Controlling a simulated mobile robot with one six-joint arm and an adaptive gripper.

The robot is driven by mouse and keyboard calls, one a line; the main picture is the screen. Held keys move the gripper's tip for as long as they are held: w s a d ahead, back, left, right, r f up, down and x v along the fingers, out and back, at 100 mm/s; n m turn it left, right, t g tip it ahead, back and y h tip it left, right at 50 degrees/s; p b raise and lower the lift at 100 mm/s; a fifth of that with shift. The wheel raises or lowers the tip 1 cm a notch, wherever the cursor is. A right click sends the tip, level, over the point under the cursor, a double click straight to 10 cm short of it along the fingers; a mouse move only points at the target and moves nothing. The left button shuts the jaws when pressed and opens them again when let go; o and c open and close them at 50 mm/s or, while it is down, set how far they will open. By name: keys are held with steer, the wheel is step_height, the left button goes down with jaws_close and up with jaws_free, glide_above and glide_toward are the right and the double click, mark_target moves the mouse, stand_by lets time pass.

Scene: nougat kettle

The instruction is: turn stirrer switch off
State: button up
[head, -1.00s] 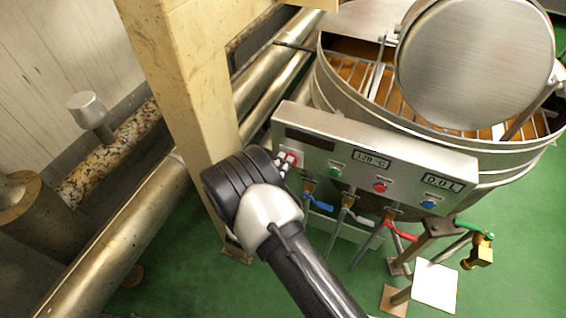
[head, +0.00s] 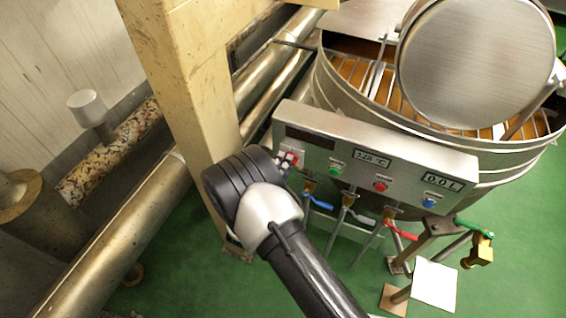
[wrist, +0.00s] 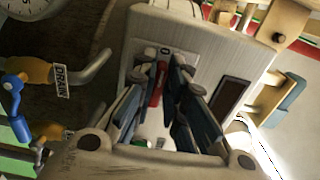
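The silver control panel (head: 400,160) is fixed to the front of the kettle. A red switch (head: 291,157) sits at its left end, partly hidden by my gripper. My gripper (head: 284,164) is at that end of the panel, largely behind my own wrist. In the wrist view, the red switch (wrist: 157,85) stands between the two dark fingers of my gripper (wrist: 161,76). The fingers are apart, with the switch nearer the left one. I cannot tell whether either finger touches it. No label naming the switch is readable.
Green (head: 334,171), red (head: 380,187) and blue (head: 429,203) buttons line the panel's lower edge. Valve handles in blue (head: 318,201) and red (head: 401,231) hang below. A beige post (head: 196,100) stands close left of the panel. Green floor (head: 190,285) is open in front.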

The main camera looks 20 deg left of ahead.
steer(key=o, duration=0.4)
steer(key=shift+s, duration=0.1)
steer(key=s, duration=0.8)
steer(key=s+a, duration=0.1)
steer(key=s, duration=0.2)
steer(key=shift+s, duration=0.4)
